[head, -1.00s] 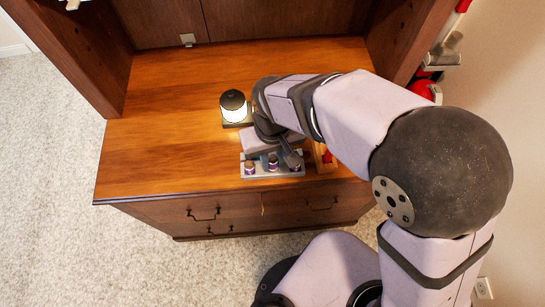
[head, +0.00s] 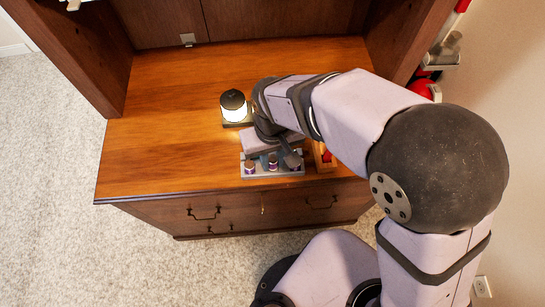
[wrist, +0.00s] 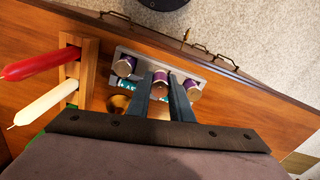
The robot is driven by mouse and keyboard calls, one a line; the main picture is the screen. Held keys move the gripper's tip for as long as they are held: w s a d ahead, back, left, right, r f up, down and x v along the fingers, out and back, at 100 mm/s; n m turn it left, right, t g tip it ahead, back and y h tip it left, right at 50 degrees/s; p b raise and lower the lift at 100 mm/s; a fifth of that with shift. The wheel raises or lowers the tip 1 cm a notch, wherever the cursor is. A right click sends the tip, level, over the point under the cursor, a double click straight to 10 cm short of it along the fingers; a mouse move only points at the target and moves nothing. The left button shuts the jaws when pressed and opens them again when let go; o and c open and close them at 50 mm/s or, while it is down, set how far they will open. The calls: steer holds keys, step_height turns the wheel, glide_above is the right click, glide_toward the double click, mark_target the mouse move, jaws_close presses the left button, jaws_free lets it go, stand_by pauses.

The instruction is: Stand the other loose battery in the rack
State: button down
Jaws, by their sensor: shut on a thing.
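The grey rack (head: 262,174) stands near the front edge of the wooden top and also shows in the wrist view (wrist: 204,72). Three purple batteries with pale ends show in the wrist view: a left one (wrist: 124,65), a middle one (wrist: 160,78) and a right one (wrist: 192,90). The left and right ones stand in the rack. My gripper (wrist: 161,84) is shut on the middle battery, which is at the rack's middle. Its lower end is hidden, so I cannot tell if it rests fully on the rack. My arm partly covers the rack in the head view.
A lit lantern (head: 233,106) stands behind the rack. A wooden holder (wrist: 88,72) with a red candle (wrist: 40,64) and a cream candle (wrist: 44,104) stands close beside the rack. The left part of the wooden top (head: 160,130) is clear.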

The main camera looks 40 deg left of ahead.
steer(key=shift+f+b, duration=0.3)
steer(key=shift+f, duration=0.2)
steer(key=shift+r+p, duration=0.1)
steer(key=shift+p, duration=0.9)
stand_by(3.2)
steer(key=c, duration=1.2)
jaws_free()
steer(key=shift+r+p, duration=2.35)
steer(key=shift+r, duration=0.2)
steer(key=shift+w, duration=0.1)
